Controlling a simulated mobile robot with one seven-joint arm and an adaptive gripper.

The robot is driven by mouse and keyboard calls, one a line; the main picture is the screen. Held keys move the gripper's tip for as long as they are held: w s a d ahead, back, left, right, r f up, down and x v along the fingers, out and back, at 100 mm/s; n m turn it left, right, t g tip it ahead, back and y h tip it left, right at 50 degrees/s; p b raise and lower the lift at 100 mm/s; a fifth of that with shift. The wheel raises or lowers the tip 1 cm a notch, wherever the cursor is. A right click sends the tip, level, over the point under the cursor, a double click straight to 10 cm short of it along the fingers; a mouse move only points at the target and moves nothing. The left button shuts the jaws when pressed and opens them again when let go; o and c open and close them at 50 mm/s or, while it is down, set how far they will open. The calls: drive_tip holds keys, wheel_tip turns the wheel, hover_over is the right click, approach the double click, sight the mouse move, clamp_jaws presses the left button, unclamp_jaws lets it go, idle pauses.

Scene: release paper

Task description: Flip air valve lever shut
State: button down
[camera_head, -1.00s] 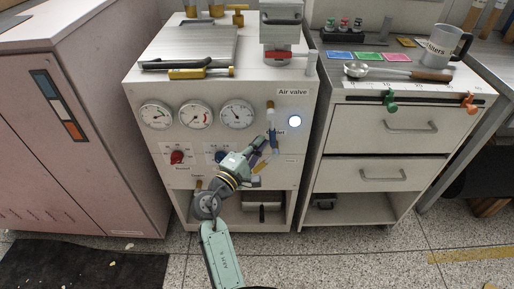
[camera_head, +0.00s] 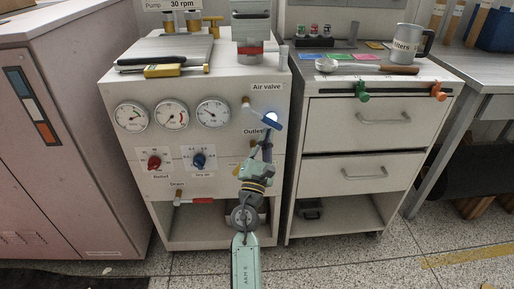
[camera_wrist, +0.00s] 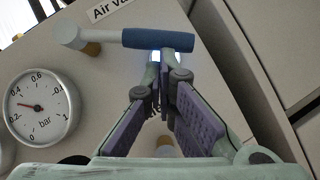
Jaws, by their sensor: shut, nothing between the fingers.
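The air valve lever (camera_head: 270,121) is on the white panel below the "Air valve" label, with a blue grip and a pale stem on a brass pivot. It slants down to the right from the pivot. In the wrist view the blue grip (camera_wrist: 158,39) lies across the top, with the pivot at its left. My gripper (camera_head: 267,139) is shut and empty just below the blue grip. In the wrist view its fingertips (camera_wrist: 160,62) come up to the grip's underside; I cannot tell whether they touch. A lit round light is partly hidden behind the grip and fingers.
Three gauges (camera_head: 172,116) sit left of the lever, with a red knob (camera_head: 154,162) and a blue knob (camera_head: 199,160) below. A red-handled drain lever (camera_head: 203,201) is low on the panel. A drawer cabinet (camera_head: 375,131) stands to the right.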

sight(279, 125)
drive_tip(key=shift+n, duration=0.3)
drive_tip(key=shift+d+r+p, duration=1.25)
drive_tip(key=shift+d+r, duration=0.65)
drive_tip(key=shift+r, duration=0.3)
drive_tip(key=shift+s, duration=0.1)
drive_tip(key=v, duration=1.2)
drive_tip(key=shift+y, duration=0.4)
drive_tip(key=shift+d, duration=0.1)
